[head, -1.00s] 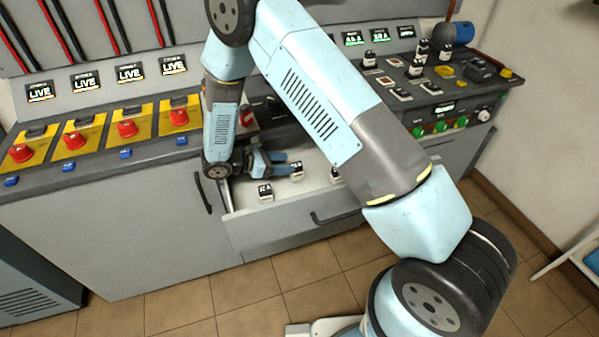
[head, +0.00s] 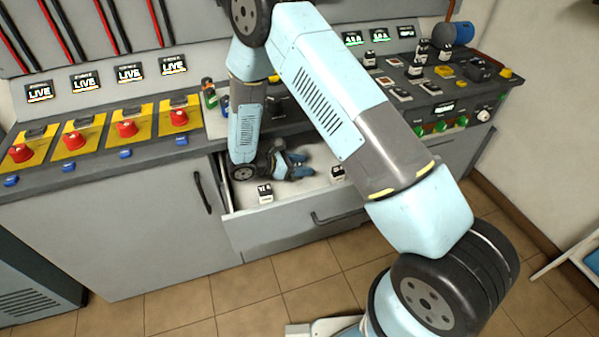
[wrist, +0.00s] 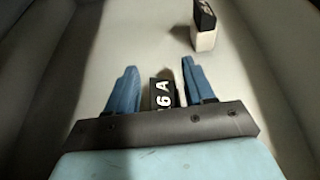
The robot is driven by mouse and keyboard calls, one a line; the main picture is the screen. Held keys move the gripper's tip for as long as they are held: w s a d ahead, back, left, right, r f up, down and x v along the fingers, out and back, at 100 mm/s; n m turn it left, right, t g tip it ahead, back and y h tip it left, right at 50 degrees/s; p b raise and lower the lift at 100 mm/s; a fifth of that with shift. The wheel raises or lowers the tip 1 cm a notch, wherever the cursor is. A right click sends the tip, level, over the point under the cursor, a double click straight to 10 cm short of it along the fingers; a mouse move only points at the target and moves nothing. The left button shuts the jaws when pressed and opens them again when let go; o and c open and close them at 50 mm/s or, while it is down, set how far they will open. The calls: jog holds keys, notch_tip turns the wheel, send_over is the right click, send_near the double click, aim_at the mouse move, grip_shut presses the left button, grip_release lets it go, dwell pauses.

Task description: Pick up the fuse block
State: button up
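In the wrist view a fuse block (wrist: 162,94) with a black top marked "16A" sits in the drawer between the two blue fingers of my gripper (wrist: 159,64). The fingers are open, with a visible gap on each side of the block. In the head view my gripper (head: 300,166) is low inside the open drawer, and the block between its fingers is hidden there. Another black-and-white block (wrist: 204,28) stands beyond the fingers in the wrist view. In the head view, blocks stand near the drawer front (head: 265,193) and to the right (head: 337,174).
The open drawer (head: 290,228) has a grey front and side walls close around my gripper. Above it is a counter with red knobs on yellow plates (head: 127,128) at left. At right, a panel (head: 430,90) holds more blocks and green buttons.

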grip_shut()
jog(key=shift+r, duration=0.1)
dwell(0.3)
